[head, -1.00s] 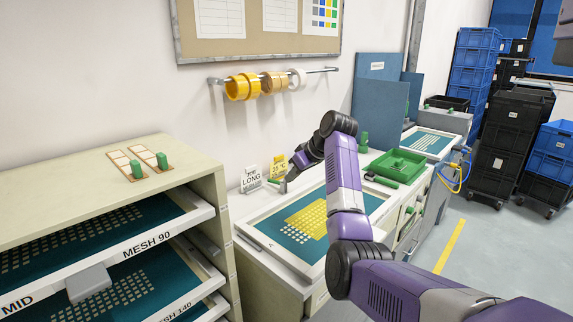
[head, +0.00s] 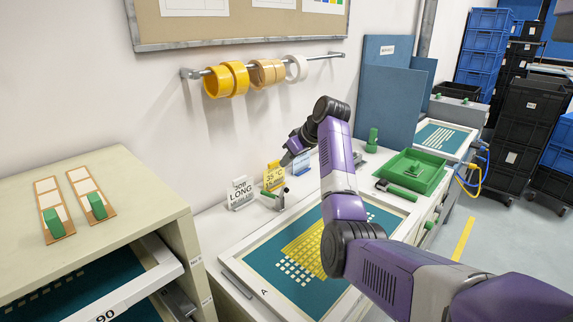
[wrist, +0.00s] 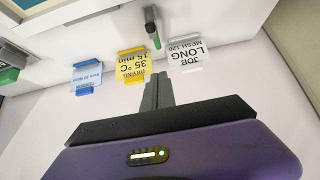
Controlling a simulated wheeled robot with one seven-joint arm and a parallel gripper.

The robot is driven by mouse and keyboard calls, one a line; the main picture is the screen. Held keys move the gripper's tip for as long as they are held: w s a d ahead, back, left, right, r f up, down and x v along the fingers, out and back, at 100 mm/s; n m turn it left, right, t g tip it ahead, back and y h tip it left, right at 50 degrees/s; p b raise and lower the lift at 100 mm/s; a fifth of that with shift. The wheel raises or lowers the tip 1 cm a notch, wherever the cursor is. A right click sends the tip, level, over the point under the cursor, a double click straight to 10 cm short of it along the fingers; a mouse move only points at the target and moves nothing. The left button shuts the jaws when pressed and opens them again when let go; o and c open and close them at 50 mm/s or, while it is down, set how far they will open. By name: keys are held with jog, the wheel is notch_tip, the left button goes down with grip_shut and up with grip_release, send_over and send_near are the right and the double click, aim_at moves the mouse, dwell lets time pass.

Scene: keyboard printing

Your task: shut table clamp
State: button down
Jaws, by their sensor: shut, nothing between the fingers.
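The table clamp (head: 279,199) is a small grey piece with a green-tipped handle, at the back edge of the printing table, by the screen frame (head: 234,262). In the wrist view the clamp's grey lever and green tip (wrist: 154,34) lie beyond my fingers, apart from them. The lever's exact position is too small to tell. My gripper (head: 286,160) is above and behind the clamp, near the wall and the sign cards.
The JOB LONG card (head: 241,192), the yellow 35 °C card (head: 274,176) and a blue card (head: 301,163) stand close around my gripper. A green tray (head: 414,171) sits to the right. A cream screen rack (head: 120,190) stands at left. Tape rolls (head: 238,78) hang above.

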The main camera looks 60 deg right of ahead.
jog(key=p+x, duration=0.1)
jog(key=x, duration=0.7)
jog(key=shift+w+f, duration=0.1)
jog(key=shift+w, duration=0.05)
jog(key=shift+s+a+f+p, duration=0.15)
jog(key=shift+s+f+p, duration=0.15)
jog(key=shift+s, duration=0.3)
jog(key=shift+s+a+f+p, duration=0.1)
jog(key=shift+s+f+p, duration=0.15)
jog(key=shift+s, duration=0.4)
jog(key=shift+s+a+f+p, duration=0.2)
jog(key=shift+s+p, duration=0.15)
jog(key=shift+s, duration=0.25)
jog(key=shift+f+b, duration=0.2)
jog(key=shift+b, duration=0.15)
